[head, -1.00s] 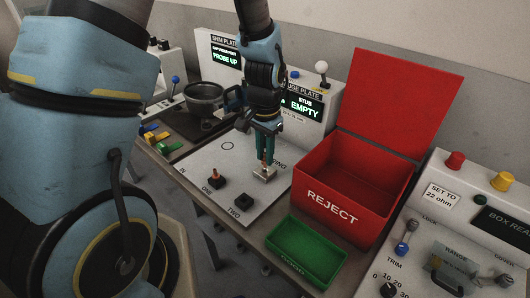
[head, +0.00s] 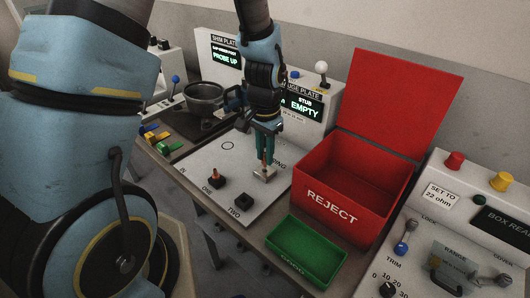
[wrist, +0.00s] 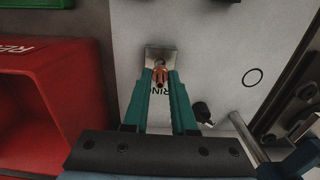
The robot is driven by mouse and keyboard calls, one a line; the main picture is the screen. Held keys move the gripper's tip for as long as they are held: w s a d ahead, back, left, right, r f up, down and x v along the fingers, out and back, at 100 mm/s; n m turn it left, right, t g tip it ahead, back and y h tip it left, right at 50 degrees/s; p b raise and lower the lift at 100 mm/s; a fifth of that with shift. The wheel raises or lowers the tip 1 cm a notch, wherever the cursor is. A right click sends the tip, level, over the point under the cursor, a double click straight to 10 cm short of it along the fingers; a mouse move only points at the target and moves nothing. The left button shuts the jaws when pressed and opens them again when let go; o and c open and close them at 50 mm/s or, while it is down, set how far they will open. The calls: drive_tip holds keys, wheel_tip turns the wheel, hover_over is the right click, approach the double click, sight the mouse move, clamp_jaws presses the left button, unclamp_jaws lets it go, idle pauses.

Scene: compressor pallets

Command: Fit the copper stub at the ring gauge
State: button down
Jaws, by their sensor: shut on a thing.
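My gripper (head: 265,168) is shut on a copper stub, which shows between the green fingertips in the wrist view (wrist: 161,77). The ring gauge is a small metal block (wrist: 157,55) beside the word RING on the pale plate; in the head view it sits at the fingertips (head: 267,177). The stub is at the block, but its lower end is hidden and I cannot tell whether it is in the ring. Another copper stub (head: 215,175) stands upright on the black holder marked ONE. The holder marked TWO (head: 244,201) is empty. The gauge display (head: 303,106) reads STUB EMPTY.
The open red REJECT bin (head: 341,205) stands right of the plate (head: 198,165), with its lid raised behind. A green tray (head: 306,252) lies in front of it. A dark bowl (head: 203,94) and coloured blocks (head: 155,138) are at the left. The plate's front is clear.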

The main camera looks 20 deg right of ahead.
drive_tip(key=shift+f+b, duration=0.95)
drive_tip(key=shift+f, duration=0.45)
idle(0.5)
drive_tip(key=c, duration=0.6)
unclamp_jaws()
drive_tip(key=shift+c, duration=0.2)
drive_tip(key=shift+r, duration=0.15)
wheel_tip(320, 180, up, 11)
drive_tip(key=shift+f+b, duration=0.2)
drive_tip(key=shift+b, duration=0.75)
